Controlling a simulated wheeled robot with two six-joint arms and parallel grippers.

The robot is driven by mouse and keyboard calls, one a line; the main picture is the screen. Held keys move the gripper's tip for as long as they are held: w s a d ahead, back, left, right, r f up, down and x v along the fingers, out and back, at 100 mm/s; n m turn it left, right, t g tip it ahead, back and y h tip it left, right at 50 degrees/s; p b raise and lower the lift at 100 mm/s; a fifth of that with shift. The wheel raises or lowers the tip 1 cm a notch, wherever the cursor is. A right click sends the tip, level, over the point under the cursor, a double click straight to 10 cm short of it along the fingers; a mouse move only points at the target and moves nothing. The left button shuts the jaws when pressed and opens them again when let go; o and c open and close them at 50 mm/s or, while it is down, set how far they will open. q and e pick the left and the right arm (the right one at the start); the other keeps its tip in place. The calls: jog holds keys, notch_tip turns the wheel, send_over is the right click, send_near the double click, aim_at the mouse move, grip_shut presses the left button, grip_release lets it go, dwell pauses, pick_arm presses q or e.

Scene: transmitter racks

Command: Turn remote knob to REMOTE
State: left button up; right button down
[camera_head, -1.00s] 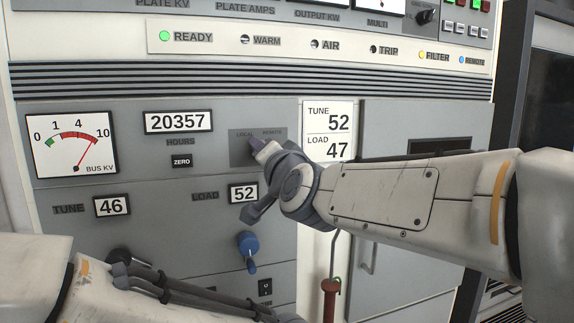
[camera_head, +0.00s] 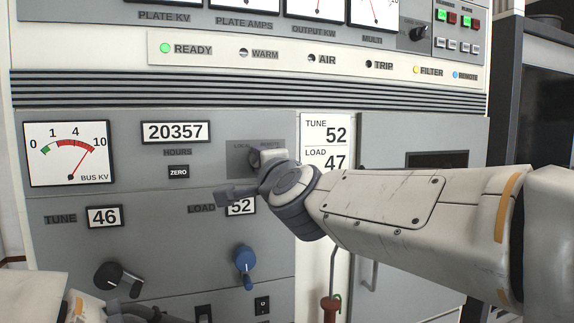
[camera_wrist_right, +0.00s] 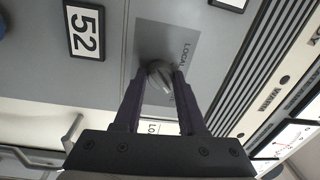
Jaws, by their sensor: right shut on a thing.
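The remote knob (camera_wrist_right: 158,77) is a grey round knob on a darker plate (camera_wrist_right: 180,44) in the right wrist view; LOCAL is readable beside it. My right gripper (camera_wrist_right: 163,84) is shut on this knob, one dark finger on each side. In the head view the LOCAL/REMOTE plate (camera_head: 240,146) is partly covered by my right gripper (camera_head: 263,157), and I cannot make out the knob's pointer there. Part of my left arm shows at the bottom left of the head view; its gripper is out of frame.
The black TUNE knob (camera_head: 116,274) and blue LOAD knob (camera_head: 245,263) stick out below. The LOAD counter (camera_head: 241,208) is partly hidden by my right wrist. A blue REMOTE lamp (camera_head: 455,75) is at the upper right. A red-brown handle (camera_head: 329,307) stands at lower middle.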

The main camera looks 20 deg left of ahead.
dwell(0.4)
jog(key=shift+c, duration=2.4)
grip_release()
jog(key=v, duration=1)
jog(key=shift+s+d, duration=0.15)
jog(key=shift+f, duration=0.15)
